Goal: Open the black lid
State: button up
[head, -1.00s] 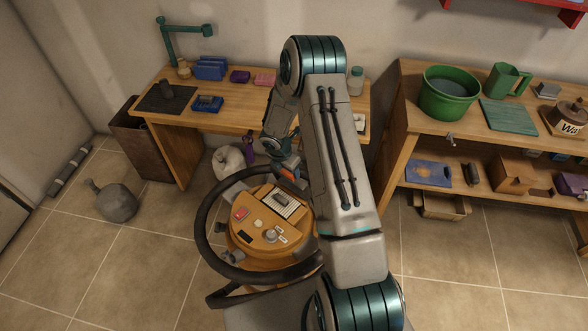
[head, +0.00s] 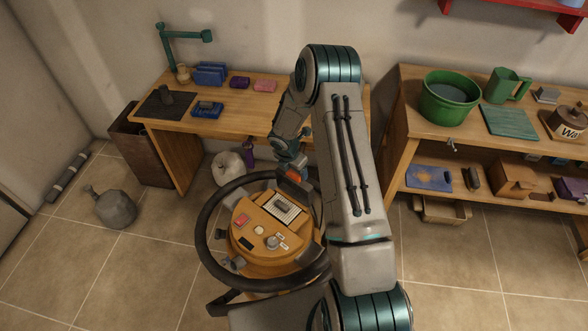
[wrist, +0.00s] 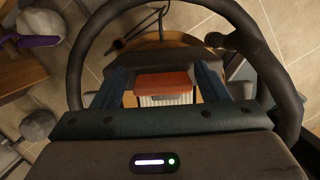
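I cannot clearly pick out the black lid. A small black rectangular piece (head: 247,243) lies on the round orange panel (head: 262,226), and a dark grey block (head: 281,207) sits on a white gridded plate there. My gripper (head: 293,184) is just beyond the panel's back edge, partly hidden by my arm. In the wrist view its two blue fingers (wrist: 161,88) are spread wide. A red-orange block (wrist: 164,83) with a white ribbed part below shows between them, with gaps on both sides. I cannot tell whether that block belongs to the gripper.
A large black ring (head: 207,215) surrounds the panel, and its rim is close to my gripper in the wrist view. A desk (head: 240,120) with small items stands behind. A wooden shelf (head: 480,145) stands to the right. Tiled floor is open at front left.

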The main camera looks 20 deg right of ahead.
jog(key=shift+s, duration=0.1)
jog(key=b+v, duration=0.1)
jog(key=v, duration=1.2)
jog(key=shift+a+r, duration=0.15)
jog(key=shift+r, duration=0.2)
jog(key=s+r+m, duration=1.2)
jog(key=s+r, duration=0.1)
jog(key=r, duration=0.4)
jog(key=s+a+r+m+t+y, duration=0.1)
jog(key=s+r+m, duration=0.1)
jog(key=s+m, duration=0.4)
jog(key=s+a+r+m+t+y, duration=0.1)
jog(key=s+r+m, duration=0.2)
jog(key=s+m, duration=0.3)
jog(key=s, duration=0.4)
jog(key=shift+s+a+r+m, duration=0.2)
jog(key=shift+s+m, duration=0.1)
jog(key=shift+m, duration=0.1)
